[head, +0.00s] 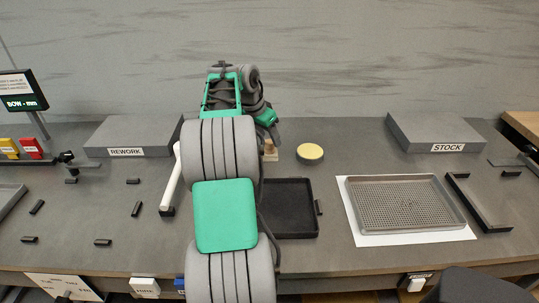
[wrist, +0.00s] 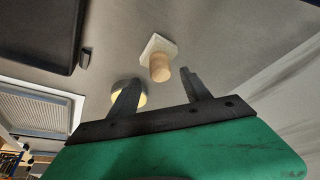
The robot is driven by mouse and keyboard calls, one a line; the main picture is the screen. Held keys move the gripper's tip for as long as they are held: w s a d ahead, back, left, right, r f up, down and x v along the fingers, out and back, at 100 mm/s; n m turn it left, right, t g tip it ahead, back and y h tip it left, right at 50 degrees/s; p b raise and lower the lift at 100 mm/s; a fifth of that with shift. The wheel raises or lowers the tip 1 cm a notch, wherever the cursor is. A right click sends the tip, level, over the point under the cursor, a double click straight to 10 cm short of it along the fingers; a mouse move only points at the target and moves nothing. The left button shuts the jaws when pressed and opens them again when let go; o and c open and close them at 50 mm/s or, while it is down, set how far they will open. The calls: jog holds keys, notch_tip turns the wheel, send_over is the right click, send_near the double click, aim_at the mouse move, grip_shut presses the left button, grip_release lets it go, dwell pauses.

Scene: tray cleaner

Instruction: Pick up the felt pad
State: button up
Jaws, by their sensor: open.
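A pale square pad with a wooden peg on top, which looks like the felt pad (wrist: 157,45), lies ahead of my gripper (wrist: 160,80) in the wrist view. My gripper is open, with its two fingers apart and nothing between them; the peg shows just beyond the gap. In the head view the felt pad (head: 270,156) is partly hidden by my arm, and the peg shows above it. A round pad with a yellow top (head: 310,152) sits to its right. In the wrist view this round pad (wrist: 120,87) is partly behind the left finger.
A black tray (head: 314,230) lies in front of the pads, partly behind my arm. A perforated grey tray (head: 455,222) sits on a white sheet (head: 372,240) to the right. Grey blocks marked REWORK (head: 135,130) and STOCK (head: 435,127) stand at the back. Small black pieces lie at left.

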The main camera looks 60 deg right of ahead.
aim_at(269, 142)
jog(key=x, duration=0.3)
jog(key=shift+w+f, duration=0.1)
jog(key=shift+f, duration=0.1)
jog(key=shift+a, duration=0.1)
grip_shut()
dwell(0.3)
